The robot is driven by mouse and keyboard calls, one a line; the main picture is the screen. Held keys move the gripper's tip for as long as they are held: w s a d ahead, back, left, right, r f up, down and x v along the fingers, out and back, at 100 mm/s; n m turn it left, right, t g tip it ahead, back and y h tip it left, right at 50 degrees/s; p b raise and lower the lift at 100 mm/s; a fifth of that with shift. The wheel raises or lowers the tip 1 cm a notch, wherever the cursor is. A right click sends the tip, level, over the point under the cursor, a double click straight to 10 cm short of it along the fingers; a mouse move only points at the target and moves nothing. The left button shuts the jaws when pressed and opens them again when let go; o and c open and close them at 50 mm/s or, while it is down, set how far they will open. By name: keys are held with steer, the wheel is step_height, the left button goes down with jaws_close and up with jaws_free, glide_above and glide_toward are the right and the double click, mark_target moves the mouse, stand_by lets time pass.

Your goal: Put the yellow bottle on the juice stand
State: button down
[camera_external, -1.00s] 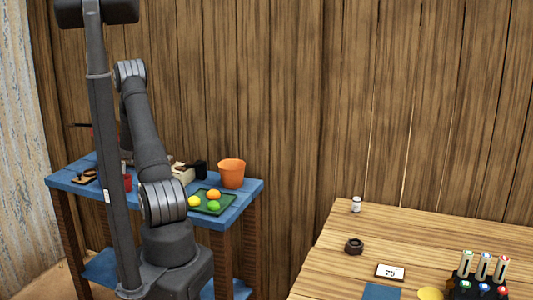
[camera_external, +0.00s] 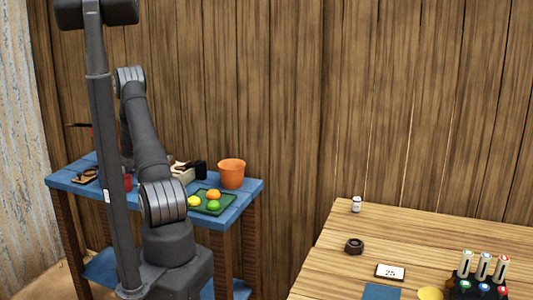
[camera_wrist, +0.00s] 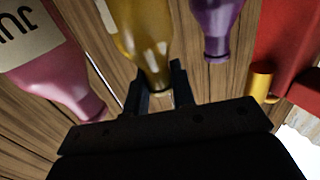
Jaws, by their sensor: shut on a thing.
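In the wrist view the yellow bottle (camera_wrist: 146,38) hangs from the top edge with its narrow neck pointing down in the picture. My gripper (camera_wrist: 158,84) is shut on that neck, one dark finger on each side. The bottle's far end is out of frame. In the external view neither my gripper nor the yellow bottle can be made out. I cannot identify the juice stand in either view.
A pink bottle (camera_wrist: 58,75) with a cream label is left of the yellow one, and a purple bottle (camera_wrist: 215,28) is right. A yellow cylinder (camera_wrist: 260,83) and red surface (camera_wrist: 285,45) are further right. The blue table (camera_external: 236,208) holds an orange pot (camera_external: 231,173).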

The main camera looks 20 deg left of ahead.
steer(key=shift+f, duration=0.25)
steer(key=c, duration=1.1)
jaws_free()
steer(key=shift+c, duration=0.2)
steer(key=shift+s+f, duration=0.1)
steer(key=v, duration=0.7)
steer(key=shift+s, duration=0.15)
steer(key=shift+d, duration=0.1)
steer(key=x, duration=0.7)
steer(key=shift+w, duration=0.3)
steer(key=shift+r, duration=0.45)
